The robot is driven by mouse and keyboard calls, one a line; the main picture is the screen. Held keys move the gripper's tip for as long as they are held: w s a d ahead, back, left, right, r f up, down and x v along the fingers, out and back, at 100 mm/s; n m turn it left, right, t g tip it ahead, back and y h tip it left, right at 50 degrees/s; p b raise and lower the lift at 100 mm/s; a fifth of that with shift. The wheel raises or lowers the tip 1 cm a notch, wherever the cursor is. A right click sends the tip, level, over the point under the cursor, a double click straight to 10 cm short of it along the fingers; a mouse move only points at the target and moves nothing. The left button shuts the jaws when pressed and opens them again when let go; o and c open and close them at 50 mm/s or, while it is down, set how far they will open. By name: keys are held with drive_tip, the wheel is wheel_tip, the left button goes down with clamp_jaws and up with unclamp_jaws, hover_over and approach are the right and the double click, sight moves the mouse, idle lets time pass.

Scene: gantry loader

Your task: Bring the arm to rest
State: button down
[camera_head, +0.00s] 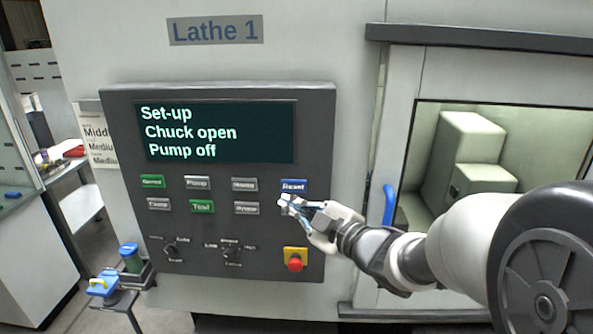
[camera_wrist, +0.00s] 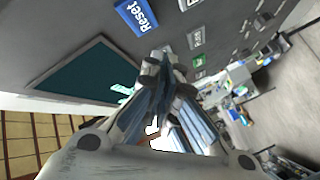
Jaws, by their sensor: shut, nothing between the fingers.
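My gripper (camera_head: 287,203) is shut and empty, with its fingertips in front of the control panel (camera_head: 120,110), just below the blue Reset button (camera_head: 293,186). My arm reaches in from the right of the head view. In the wrist view my gripper's fingers (camera_wrist: 163,62) are together near the panel face, and the Reset button (camera_wrist: 137,17) shows at the upper left of them. I cannot tell whether the fingertips touch the panel. The panel screen (camera_head: 215,132) reads "Set-up, Chuck open, Pump off".
A red stop button (camera_head: 295,263) on a yellow plate sits below my gripper. A blue door handle (camera_head: 389,204) and the lathe window (camera_head: 545,150) are close to my arm. A small stand with a blue-lidded container (camera_head: 131,257) is at the lower left.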

drive_tip(key=s+d+f+m+h+b, duration=0.1)
drive_tip(key=s+d+m+h+b, duration=0.1)
drive_tip(key=s+d+m+h, duration=0.45)
drive_tip(key=s+d+f+m+h+b, duration=0.15)
drive_tip(key=d+m+h, duration=0.3)
drive_tip(key=d, duration=0.45)
drive_tip(key=s+f+m+g+b, duration=0.1)
drive_tip(key=s+f+m+g, duration=0.2)
drive_tip(key=s, duration=0.9)
drive_tip(key=s+f+m+g+b, duration=0.1)
drive_tip(key=s+f+m+g, duration=0.3)
drive_tip(key=s+f, duration=0.3)
drive_tip(key=s+g, duration=0.1)
drive_tip(key=s, duration=0.4)
drive_tip(key=shift+s+f, duration=0.15)
drive_tip(key=shift+f, duration=0.15)
